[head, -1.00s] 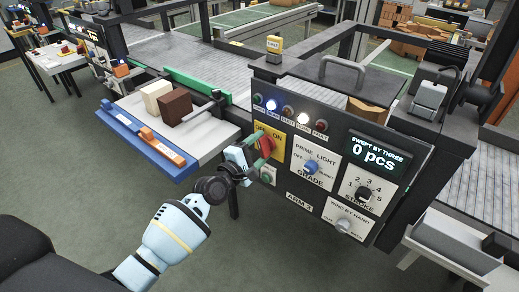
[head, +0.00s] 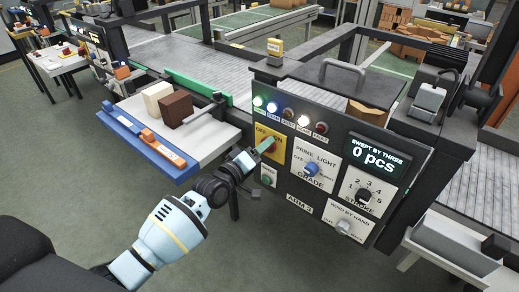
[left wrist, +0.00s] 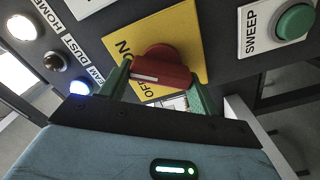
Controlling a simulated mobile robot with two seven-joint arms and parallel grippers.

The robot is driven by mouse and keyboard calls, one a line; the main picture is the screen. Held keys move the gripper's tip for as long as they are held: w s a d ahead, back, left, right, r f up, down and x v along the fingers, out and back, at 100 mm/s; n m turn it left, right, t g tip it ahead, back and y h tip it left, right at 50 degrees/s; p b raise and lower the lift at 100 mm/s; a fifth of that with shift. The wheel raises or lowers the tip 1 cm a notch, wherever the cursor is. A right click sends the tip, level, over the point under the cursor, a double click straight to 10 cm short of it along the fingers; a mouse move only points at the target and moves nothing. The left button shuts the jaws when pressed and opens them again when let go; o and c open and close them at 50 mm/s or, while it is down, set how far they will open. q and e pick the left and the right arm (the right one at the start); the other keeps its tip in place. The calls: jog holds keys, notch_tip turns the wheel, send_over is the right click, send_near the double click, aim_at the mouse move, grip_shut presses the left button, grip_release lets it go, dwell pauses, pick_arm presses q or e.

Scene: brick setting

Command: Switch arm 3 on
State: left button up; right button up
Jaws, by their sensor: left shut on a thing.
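The red rotary switch (left wrist: 162,70) sits on a yellow plate (left wrist: 190,32) marked ON and OFF in the left wrist view. The plate (head: 277,156) also shows on the front panel of arm 3 in the head view, where my gripper mostly hides the switch. My left gripper (head: 266,147) reaches the panel from the lower left. Its green fingertips (left wrist: 160,88) are closed on both sides of the red switch. A white line on the switch lies toward the picture's left; its exact setting is hard to tell. My right gripper is not in view.
A lamp row above the plate has the green (head: 258,101), blue (head: 272,107) and white (head: 304,121) lamps lit. A green SWEEP button (left wrist: 295,22) is close by. A GRADE knob (head: 311,169) sits right of the plate. A tray (head: 222,132) with blocks juts out left.

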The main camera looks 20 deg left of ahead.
pick_arm(q)
jog(key=shift+m, duration=1.1)
jog(key=o, duration=1)
jog(key=v, duration=0.7)
jog(key=shift+s+a+r+p, duration=0.1)
jog(key=shift+s+p, duration=0.2)
jog(key=shift+s, duration=0.1)
